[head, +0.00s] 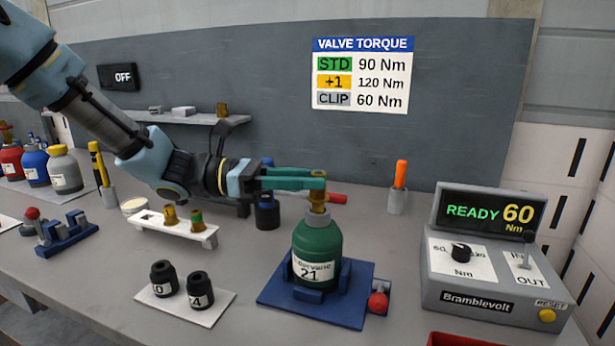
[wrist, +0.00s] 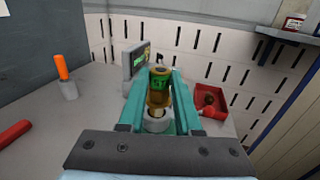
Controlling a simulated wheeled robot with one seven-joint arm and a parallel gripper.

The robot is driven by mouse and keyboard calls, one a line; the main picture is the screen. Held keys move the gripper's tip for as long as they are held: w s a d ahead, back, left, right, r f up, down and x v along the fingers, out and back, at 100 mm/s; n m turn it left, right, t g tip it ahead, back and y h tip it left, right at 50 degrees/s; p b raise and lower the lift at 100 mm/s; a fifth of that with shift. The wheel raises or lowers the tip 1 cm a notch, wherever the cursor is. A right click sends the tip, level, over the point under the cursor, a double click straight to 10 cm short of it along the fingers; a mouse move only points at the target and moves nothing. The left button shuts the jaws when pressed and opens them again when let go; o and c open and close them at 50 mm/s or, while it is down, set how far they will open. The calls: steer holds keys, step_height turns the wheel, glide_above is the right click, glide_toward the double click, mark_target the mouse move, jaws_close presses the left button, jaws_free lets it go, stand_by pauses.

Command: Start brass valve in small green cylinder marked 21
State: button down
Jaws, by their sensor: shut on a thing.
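The green cylinder marked 21 (head: 318,250) stands upright in a blue clamp base (head: 330,310) with a red knob (head: 378,301). My gripper (head: 318,183) is level above it, its teal fingers shut on a brass valve (head: 318,203). The valve is upright over the grey neck (head: 312,218) of the cylinder; its lower end is at the neck opening, and how deep it sits I cannot tell. In the wrist view the brass valve (wrist: 157,98) is between the fingers, with a green band near its top, above the pale neck ring (wrist: 157,122).
A torque box (head: 490,270) reading READY 60 Nm stands to the right. A white rack (head: 170,226) with two brass valves and two black sockets (head: 198,290) on a white card lie to the left. An orange-handled tool (head: 400,175) stands behind. A red tray (wrist: 209,100) lies near the box.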

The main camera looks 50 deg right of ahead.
steer(key=shift+f, duration=0.45)
steer(key=c, duration=0.5)
jaws_free()
steer(key=shift+r, duration=0.1)
step_height(320, 180, up, 6)
steer(key=p, duration=0.6)
